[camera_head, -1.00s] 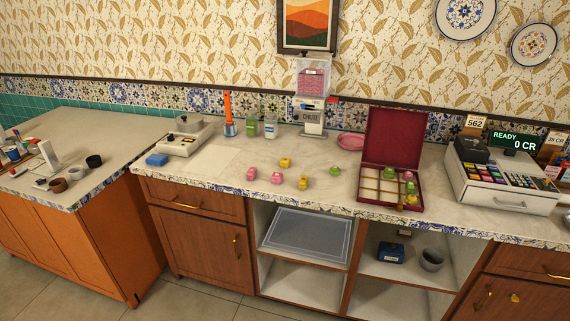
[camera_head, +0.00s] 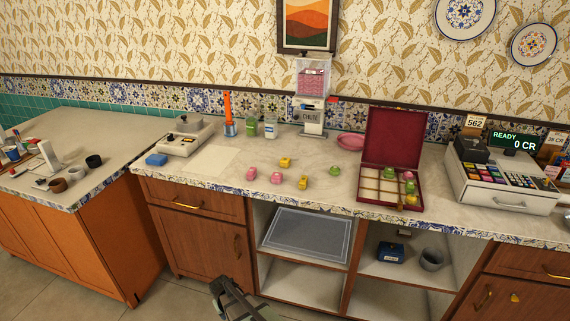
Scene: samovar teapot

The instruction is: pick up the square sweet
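Several small sweets lie loose on the counter: a left pink one (camera_head: 251,174), a second pink one (camera_head: 277,178), a back yellow one (camera_head: 285,162), a front yellow one (camera_head: 303,183) and a green one (camera_head: 335,170). They are too small to tell which is square. The end of my arm with my gripper (camera_head: 222,286) shows at the bottom edge, in front of the lower cabinets, below and well apart from the sweets. Its fingers are not clear enough to tell open from shut.
An open dark red box (camera_head: 378,197) with compartments holds several sweets, mostly at its right. A dispenser (camera_head: 312,95) and a pink plate (camera_head: 351,141) stand behind. A cash register (camera_head: 500,185) is at right. The counter around the loose sweets is clear.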

